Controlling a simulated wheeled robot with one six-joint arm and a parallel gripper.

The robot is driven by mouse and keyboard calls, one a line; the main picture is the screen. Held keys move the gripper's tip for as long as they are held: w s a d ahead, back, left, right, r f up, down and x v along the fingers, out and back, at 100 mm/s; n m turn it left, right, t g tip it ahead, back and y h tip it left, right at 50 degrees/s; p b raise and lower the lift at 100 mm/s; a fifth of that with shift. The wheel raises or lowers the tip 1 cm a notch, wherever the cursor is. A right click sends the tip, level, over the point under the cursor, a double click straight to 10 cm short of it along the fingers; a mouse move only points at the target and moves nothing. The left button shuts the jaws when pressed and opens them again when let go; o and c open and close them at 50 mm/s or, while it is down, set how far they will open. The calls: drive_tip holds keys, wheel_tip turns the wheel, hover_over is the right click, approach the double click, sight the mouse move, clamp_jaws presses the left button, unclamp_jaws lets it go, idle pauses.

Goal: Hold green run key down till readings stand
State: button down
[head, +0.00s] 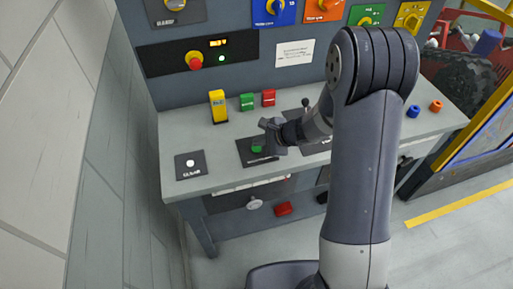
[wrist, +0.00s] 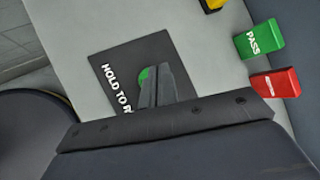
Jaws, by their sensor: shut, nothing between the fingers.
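The green run key (head: 257,149) sits on a black plate (head: 245,158) on the grey bench top. In the wrist view the plate (wrist: 110,60) reads "HOLD TO R", with the rest of the label covered. My gripper (head: 268,150) is shut and empty, pointing down over the plate. In the wrist view its fingertips (wrist: 150,72) overlap the green key (wrist: 143,75) and hide most of it. I cannot tell whether the fingers touch the key or whether it is pressed down.
A yellow block (head: 217,106), a green block (head: 247,102) and a red block (head: 268,97) stand behind the plate. A "CLEAR" plate (head: 190,165) with a white button lies to the left.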

sight(260, 149)
drive_tip(key=shift+f+b, duration=0.4)
drive_tip(key=shift+b, duration=0.15)
drive_tip(key=shift+f+b, duration=0.5)
drive_tip(key=shift+b, duration=0.1)
idle(0.6)
drive_tip(key=shift+r, duration=0.15)
idle(3.4)
drive_tip(key=shift+r+p, duration=0.55)
drive_tip(key=shift+r, duration=0.25)
drive_tip(key=shift+r+p, duration=1.8)
drive_tip(key=shift+r, duration=0.7)
